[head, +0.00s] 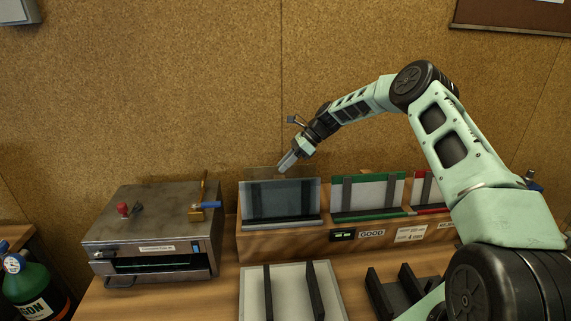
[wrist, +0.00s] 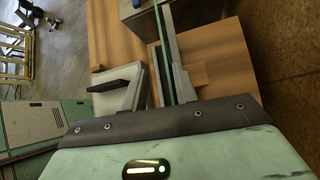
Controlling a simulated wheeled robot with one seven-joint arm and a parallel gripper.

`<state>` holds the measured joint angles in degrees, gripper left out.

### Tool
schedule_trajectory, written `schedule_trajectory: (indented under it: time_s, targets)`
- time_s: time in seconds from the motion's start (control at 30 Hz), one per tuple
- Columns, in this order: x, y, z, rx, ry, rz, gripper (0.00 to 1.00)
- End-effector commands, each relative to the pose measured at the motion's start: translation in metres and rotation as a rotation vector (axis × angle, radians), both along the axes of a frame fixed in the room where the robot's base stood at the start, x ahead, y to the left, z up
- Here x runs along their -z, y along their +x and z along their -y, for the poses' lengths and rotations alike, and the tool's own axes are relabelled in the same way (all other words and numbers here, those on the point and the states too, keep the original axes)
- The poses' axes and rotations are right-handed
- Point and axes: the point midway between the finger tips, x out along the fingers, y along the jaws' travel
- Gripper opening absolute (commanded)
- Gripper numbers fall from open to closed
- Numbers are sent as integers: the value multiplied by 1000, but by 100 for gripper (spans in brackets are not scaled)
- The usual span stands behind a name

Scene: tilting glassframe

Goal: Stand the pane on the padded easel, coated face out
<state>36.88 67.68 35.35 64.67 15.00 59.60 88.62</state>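A clear, faintly grey pane (head: 281,199) stands leaning on the left grey rest of the wooden rack, its lower edge behind a grey lip. Its top rises above the rest's back. In the wrist view the pane shows edge-on as a thin greenish line (wrist: 163,45). My gripper (head: 285,166) is at the pane's top edge, pointing down and left. In the wrist view the fingers (wrist: 160,88) stand apart, one on each side of the pane, with a gap on the left. Which face is coated I cannot tell.
The rack (head: 290,240) also holds a green-topped rest (head: 368,193) and a red-topped rest (head: 425,190). A grey metal machine (head: 150,235) stands left. A pale board with two dark bars (head: 280,300) and a dark stand (head: 385,290) lie in front. The cork wall is close behind.

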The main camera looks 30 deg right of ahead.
Motion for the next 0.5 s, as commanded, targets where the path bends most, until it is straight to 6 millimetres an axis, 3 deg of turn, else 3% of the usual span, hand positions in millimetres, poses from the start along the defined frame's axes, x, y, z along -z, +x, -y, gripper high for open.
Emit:
schedule_trajectory:
  time_s: [0.27,0.5]
  targets:
    - [-3,-1,8,1,-3,0,29]
    - [-34,-9,42,2,-4,4,29]
